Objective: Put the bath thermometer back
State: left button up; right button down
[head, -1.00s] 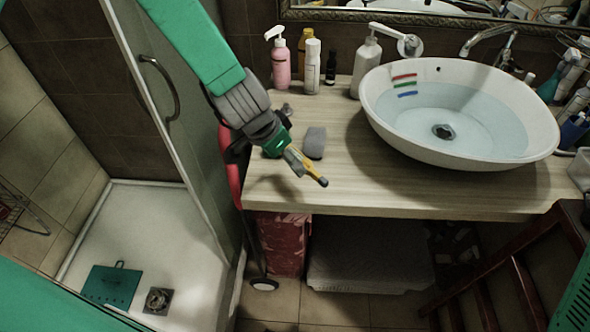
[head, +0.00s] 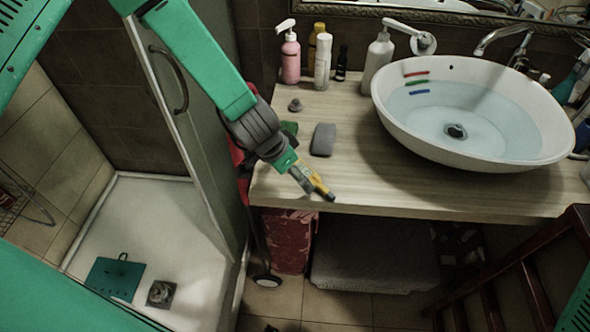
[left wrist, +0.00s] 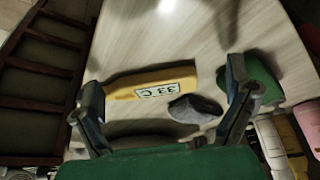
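The bath thermometer, yellow with a white "33 C" display, shows in the left wrist view (left wrist: 150,82) between the two fingers of my left gripper (left wrist: 165,75). Its left end meets the left finger; contact with the right finger is unclear. In the head view, the yellow thermometer (head: 319,185) sits at the tip of my left gripper (head: 308,180), over the counter near its front edge. It appears held, with the fingers well apart around it. My right gripper is not in view.
A white basin (head: 388,110) with water stands on the wooden counter (head: 400,190). A grey block (head: 323,140) and a green item (head: 290,128) lie behind my gripper. Bottles, including a pink one (head: 291,60), line the back. The counter's front middle is clear.

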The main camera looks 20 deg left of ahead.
pick_arm(q)
jog(key=shift+a, duration=0.3)
jog(key=shift+r, duration=0.15)
jog(key=shift+v, duration=5.9)
jog(key=s+a+f+n+g+y, duration=0.1)
jog(key=s+a+f+n+g, duration=0.15)
jog(key=s+f, duration=0.8)
jog(key=s+a+f+n+g+y, duration=0.1)
jog(key=s+a+f+n, duration=0.25)
jog(key=s+f, duration=0.75)
notch_tip(320, 180, down, 7)
jog(key=s+b, duration=0.2)
jog(key=b, duration=0.7)
jog(key=shift+s+a+f+m+b, duration=0.2)
jog(key=shift+s+a+m+b, duration=0.05)
jog(key=shift+m+b, duration=0.15)
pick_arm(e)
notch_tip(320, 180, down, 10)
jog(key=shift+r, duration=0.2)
